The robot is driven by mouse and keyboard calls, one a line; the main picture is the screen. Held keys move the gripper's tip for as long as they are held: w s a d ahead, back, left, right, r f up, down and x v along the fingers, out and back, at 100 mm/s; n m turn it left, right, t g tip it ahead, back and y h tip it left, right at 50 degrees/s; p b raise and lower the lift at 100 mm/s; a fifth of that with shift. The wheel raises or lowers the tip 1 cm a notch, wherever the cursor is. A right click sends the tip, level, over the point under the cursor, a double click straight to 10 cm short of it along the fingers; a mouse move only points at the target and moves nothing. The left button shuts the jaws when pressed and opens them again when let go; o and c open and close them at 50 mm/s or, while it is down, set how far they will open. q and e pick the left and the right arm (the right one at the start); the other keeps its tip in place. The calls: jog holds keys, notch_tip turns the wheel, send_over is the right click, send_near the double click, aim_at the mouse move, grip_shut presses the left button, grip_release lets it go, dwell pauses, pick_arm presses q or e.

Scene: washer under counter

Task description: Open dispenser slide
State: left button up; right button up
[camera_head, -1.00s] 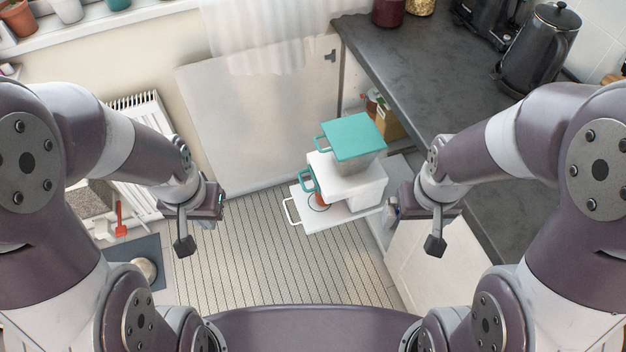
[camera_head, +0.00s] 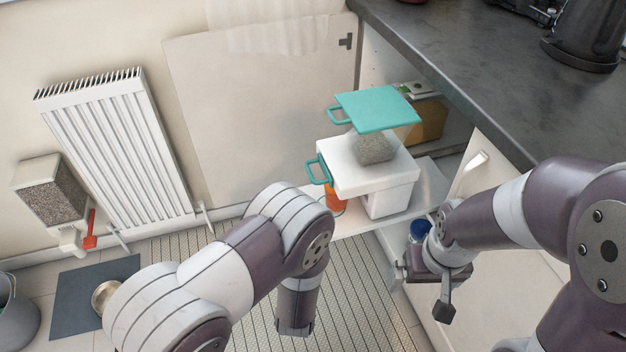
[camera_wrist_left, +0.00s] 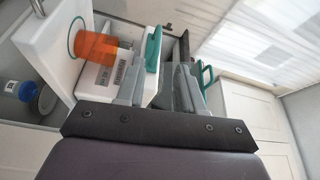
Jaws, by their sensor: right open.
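A dispenser (camera_head: 50,190) filled with dark grains stands at the left, beside the radiator. It has a white spout (camera_head: 72,243) and a red slide handle (camera_head: 91,230) at its lower right. I cannot tell how far the slide is out. The left wrist view shows my left gripper (camera_wrist_left: 158,88) with fingers apart, near a white box. My right gripper (camera_head: 422,290) is open and empty at the right, before the cabinet.
A dark mat (camera_head: 92,285) with a round bowl (camera_head: 104,296) lies below the dispenser, near a grey bucket (camera_head: 14,318). A radiator (camera_head: 115,145) is on the wall. Shelves hold a white box (camera_head: 370,165), a teal lid (camera_head: 378,108) and an orange jar (camera_head: 336,200).

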aim_at(312, 175)
pick_arm(q)
jog(key=w+b, duration=0.1)
jog(key=w, duration=0.6)
jog(key=w+d+b, duration=0.1)
jog(key=w, duration=0.3)
jog(key=shift+r+b, duration=0.1)
jog(key=shift+b, duration=0.2)
jog(key=shift+w+r, duration=0.25)
jog(key=shift+w, duration=0.4)
